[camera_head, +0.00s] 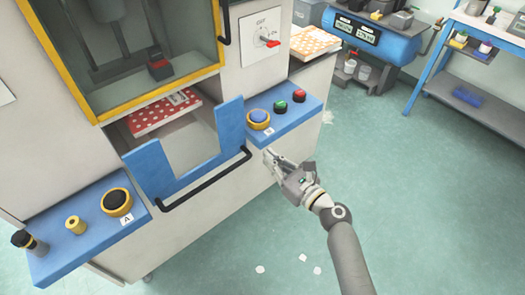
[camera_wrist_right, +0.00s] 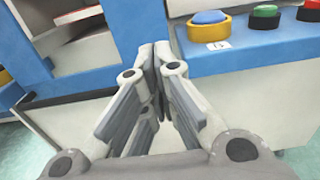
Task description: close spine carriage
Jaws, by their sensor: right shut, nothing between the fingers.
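The carriage appears to be the blue U-shaped front (camera_head: 231,122) below the machine's yellow-framed opening, standing out from the white cabinet. A black bar handle (camera_head: 205,180) runs along its lower edge. A red, white-dotted piece (camera_head: 163,114) lies behind the blue front. My right gripper (camera_head: 268,154) is shut and empty, just right of the handle's right end and in front of the right button panel. In the right wrist view its fingertips (camera_wrist_right: 157,55) meet, with the blue front (camera_wrist_right: 128,25) to their left. My left gripper is not in view.
The right blue panel (camera_head: 290,118) carries blue, green and red buttons. The left blue panel (camera_head: 85,232) carries a black button and knobs. A red-handled switch (camera_head: 268,42) is on the cabinet. The floor (camera_head: 430,200) at right is mostly clear, with a few pale scraps.

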